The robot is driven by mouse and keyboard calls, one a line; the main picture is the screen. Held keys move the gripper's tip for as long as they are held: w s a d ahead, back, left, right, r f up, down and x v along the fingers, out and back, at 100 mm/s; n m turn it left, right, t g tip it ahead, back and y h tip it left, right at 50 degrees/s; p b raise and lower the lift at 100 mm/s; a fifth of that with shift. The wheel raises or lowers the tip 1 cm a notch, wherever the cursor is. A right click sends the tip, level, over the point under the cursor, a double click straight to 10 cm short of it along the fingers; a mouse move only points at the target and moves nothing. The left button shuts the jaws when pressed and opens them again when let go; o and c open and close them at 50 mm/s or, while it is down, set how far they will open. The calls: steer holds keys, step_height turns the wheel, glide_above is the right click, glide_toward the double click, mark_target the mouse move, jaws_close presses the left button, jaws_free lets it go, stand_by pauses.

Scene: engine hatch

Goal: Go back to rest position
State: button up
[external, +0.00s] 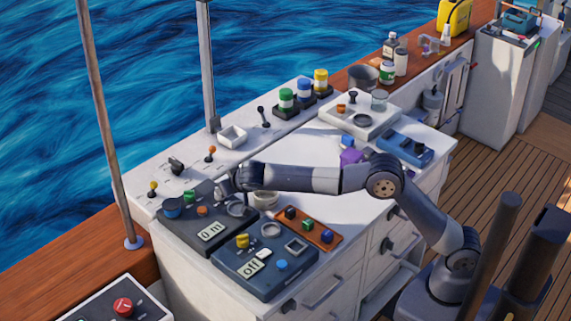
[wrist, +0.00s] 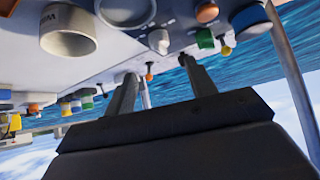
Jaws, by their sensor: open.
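My arm reaches left across the white counter in the external view, and my gripper (external: 226,185) is above the dark console at the counter's left end. In the wrist view my gripper (wrist: 162,82) shows two dark fingers standing apart with nothing between them. It is open and empty. A green knob (external: 189,196) is just left of the gripper. Whether the fingers touch anything below is unclear.
A second console (external: 257,285) and an orange tray (external: 318,243) with coloured blocks sit at the counter's front. A purple block (external: 350,157) lies behind my arm. Metal poles (external: 105,120) rise at the left. Coloured jars (external: 304,88) stand along the back.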

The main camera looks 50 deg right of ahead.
steer(key=shift+w+f, duration=0.1)
steer(key=p+x, duration=0.2)
steer(key=x, duration=0.8)
steer(key=shift+w+f, duration=0.2)
steer(key=shift+w, duration=0.05)
steer(key=shift+r, duration=0.1)
steer(key=shift+s, duration=0.1)
steer(key=b+v, duration=0.2)
steer(key=v, duration=0.8)
steer(key=p+x, duration=0.2)
steer(key=x, duration=0.8)
steer(key=shift+d, duration=0.1)
steer(key=shift+d+r+n+y+p, duration=0.1)
steer(key=shift+r+n+y+p, duration=0.1)
steer(key=shift+n+y+p, duration=0.65)
steer(key=n+y+p, duration=0.1)
steer(key=n+p, duration=0.1)
steer(key=p, duration=0.1)
steer(key=shift+p, duration=0.4)
steer(key=n+y+p, duration=0.1)
steer(key=p, duration=0.2)
steer(key=n+y+p, duration=0.1)
steer(key=p, duration=0.2)
steer(key=shift+d+f+n, duration=0.1)
steer(key=shift+d+n, duration=0.1)
steer(key=shift+n, duration=0.15)
